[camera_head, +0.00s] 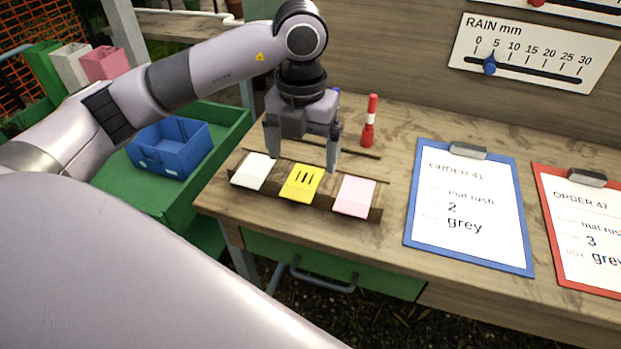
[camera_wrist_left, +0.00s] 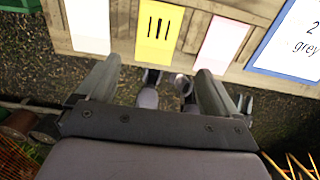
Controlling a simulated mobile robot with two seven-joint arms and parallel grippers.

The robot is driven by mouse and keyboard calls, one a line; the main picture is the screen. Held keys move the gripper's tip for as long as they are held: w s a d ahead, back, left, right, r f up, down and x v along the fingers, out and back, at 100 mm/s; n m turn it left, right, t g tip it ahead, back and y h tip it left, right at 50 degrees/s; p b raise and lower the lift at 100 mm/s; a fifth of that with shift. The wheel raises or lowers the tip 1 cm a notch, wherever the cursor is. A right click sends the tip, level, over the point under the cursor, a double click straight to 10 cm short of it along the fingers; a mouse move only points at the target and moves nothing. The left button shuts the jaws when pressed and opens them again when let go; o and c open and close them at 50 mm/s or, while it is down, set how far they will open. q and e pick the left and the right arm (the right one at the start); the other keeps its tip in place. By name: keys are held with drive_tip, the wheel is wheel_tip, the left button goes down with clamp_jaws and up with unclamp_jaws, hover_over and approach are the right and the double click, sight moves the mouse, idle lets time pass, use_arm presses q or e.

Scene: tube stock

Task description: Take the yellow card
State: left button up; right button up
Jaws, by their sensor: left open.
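The yellow card (camera_head: 301,184), with several short black marks, leans in a low wooden rack (camera_head: 318,200) on the table, between a white card (camera_head: 254,171) and a pink card (camera_head: 354,196). My left gripper (camera_head: 302,160) is open and empty just behind and above the rack, its fingers pointing down. In the left wrist view the yellow card (camera_wrist_left: 159,32) lies beyond the gap between the open fingers (camera_wrist_left: 155,85), apart from them. My right gripper is not seen.
A red marker (camera_head: 369,122) stands upright behind the rack. Right of it lie a blue clipboard (camera_head: 415,235) and a red clipboard (camera_head: 548,250). A blue bin (camera_head: 170,163) sits in a green tray (camera_head: 228,142) at left. A rain gauge board (camera_head: 535,60) hangs at the back.

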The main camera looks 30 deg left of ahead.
sight(298, 190)
use_arm(q)
drive_tip(key=f, duration=0.3)
drive_tip(key=s+f+p, duration=0.1)
drive_tip(key=f, duration=0.1)
drive_tip(key=shift+a+f, duration=0.25)
drive_tip(key=shift+a, duration=0.1)
drive_tip(key=shift+f, duration=0.5)
drive_tip(key=shift+c, duration=0.3)
drive_tip(key=c, duration=1.1)
